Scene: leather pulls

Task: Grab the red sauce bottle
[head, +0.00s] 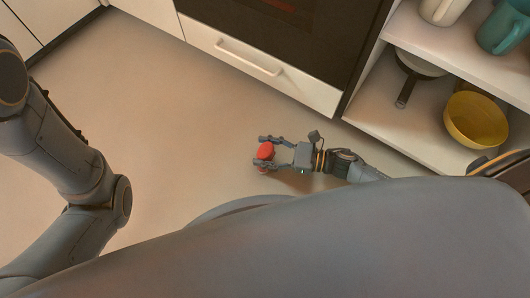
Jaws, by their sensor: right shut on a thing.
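The red sauce bottle (265,151) shows as a small red shape low over the pale floor, near the middle of the head view. My right gripper (265,153) comes in from the right and is shut on the bottle, with a finger on either side of it. The bottle's lower part is mostly hidden by the fingers, and I cannot tell whether it touches the floor. My left arm shows at the left edge, but its gripper is out of the picture.
A white drawer (262,66) with a handle sits under a dark oven (290,25) behind the gripper. Open shelves at the right hold a yellow bowl (474,121), a pan (408,84), a teal mug (503,30) and a white mug (441,10). The floor (150,95) left of the bottle is clear.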

